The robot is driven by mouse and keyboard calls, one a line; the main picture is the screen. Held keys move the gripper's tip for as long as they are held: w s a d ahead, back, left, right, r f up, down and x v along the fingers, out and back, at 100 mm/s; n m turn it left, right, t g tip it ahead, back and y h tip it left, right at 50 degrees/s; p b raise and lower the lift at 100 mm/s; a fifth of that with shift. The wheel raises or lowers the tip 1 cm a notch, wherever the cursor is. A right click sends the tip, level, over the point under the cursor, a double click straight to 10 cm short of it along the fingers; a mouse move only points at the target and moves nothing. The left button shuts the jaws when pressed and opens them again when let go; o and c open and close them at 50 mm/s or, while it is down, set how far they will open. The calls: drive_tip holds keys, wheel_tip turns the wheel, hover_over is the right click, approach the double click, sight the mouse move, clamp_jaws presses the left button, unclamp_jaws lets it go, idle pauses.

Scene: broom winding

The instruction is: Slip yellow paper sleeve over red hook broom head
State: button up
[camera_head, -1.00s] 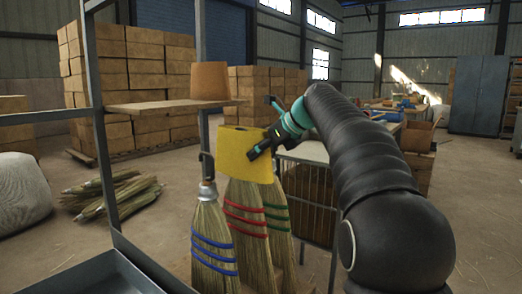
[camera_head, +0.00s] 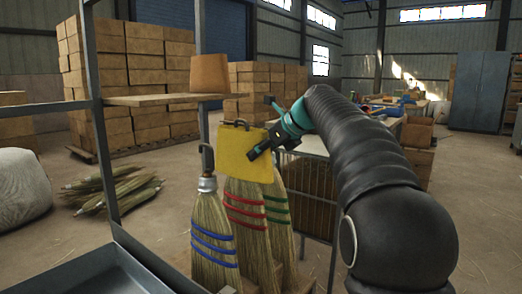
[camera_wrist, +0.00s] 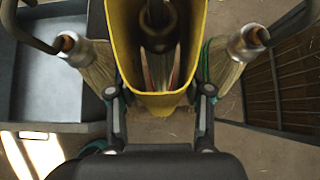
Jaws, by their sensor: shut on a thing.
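The yellow paper sleeve (camera_head: 240,155) is around the top of the red-banded broom (camera_head: 247,215). Its hook (camera_head: 238,123) pokes out above the sleeve's upper rim, and the red bands stay uncovered below. My gripper (camera_head: 260,150) is shut on the sleeve from the right. In the wrist view, the sleeve (camera_wrist: 122,45) is an open tube between my fingers (camera_wrist: 160,98). The dark hook and metal collar (camera_wrist: 158,25) of the red broom sit inside it. The collar is hidden in the head view.
A blue-banded broom (camera_head: 213,245) stands close on the left, its hook near the sleeve. A green-banded broom (camera_head: 280,215) stands close on the right. A shelf post with a board (camera_head: 150,99) and brown cone (camera_head: 210,76) is behind left. A grey tray (camera_head: 95,275) is front left.

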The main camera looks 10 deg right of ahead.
drive_tip(key=b, duration=0.4)
hover_over(262, 225)
drive_tip(key=shift+f, duration=4.2)
drive_tip(key=shift+w+a+f, duration=0.1)
drive_tip(key=shift+f, duration=1.2)
drive_tip(key=shift+f, duration=0.2)
drive_tip(key=shift+f, duration=5.2)
drive_tip(key=shift+f, duration=0.8)
drive_tip(key=o, duration=1)
